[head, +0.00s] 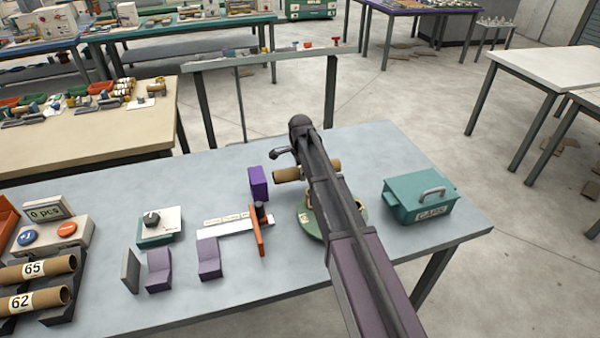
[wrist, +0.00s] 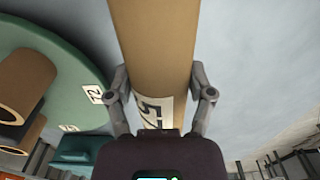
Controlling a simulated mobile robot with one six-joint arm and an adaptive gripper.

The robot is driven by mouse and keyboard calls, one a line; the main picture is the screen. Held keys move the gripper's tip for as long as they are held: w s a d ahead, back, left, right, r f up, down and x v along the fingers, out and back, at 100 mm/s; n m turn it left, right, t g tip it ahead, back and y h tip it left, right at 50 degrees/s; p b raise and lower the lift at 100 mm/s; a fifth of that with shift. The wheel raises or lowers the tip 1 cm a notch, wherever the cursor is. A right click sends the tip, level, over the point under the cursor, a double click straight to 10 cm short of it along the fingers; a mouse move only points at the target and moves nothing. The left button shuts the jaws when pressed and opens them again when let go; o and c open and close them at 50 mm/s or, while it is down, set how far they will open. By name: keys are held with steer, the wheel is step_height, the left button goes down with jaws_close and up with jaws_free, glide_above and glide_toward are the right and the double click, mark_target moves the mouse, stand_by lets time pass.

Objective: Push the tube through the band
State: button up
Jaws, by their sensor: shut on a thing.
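In the wrist view my gripper (wrist: 160,88) is shut on a brown cardboard tube (wrist: 155,40), with a finger on each side. A white label with partly hidden black digits shows on the tube. In the head view the tube (head: 289,174) lies roughly crosswise behind my arm, its left end near the purple block (head: 258,184). My arm hides its middle and my fingers there. A green round plate (head: 310,224) lies below, partly covered by my arm; in the wrist view it bears another brown tube piece. I cannot make out which thing is the band.
An orange upright plate (head: 256,231) stands by a white labelled strip (head: 224,228). Purple cradles (head: 209,260), a grey plate (head: 130,271) and a dial box (head: 160,227) stand left. Tubes marked 65 and 62 lie far left. A teal caps box (head: 419,196) stands right.

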mark_target(272, 191)
steer(key=shift+f+b, duration=0.85)
steer(key=shift+f, duration=0.2)
steer(key=shift+s+a, duration=0.5)
steer(key=shift+a, duration=1.2)
steer(key=shift+s+a, duration=0.45)
steer(key=shift+a, duration=1.2)
steer(key=shift+s+a, duration=0.5)
steer(key=shift+a, duration=1.2)
steer(key=shift+f+b, duration=0.4)
steer(key=o, duration=1.1)
steer(key=shift+r, duration=0.2)
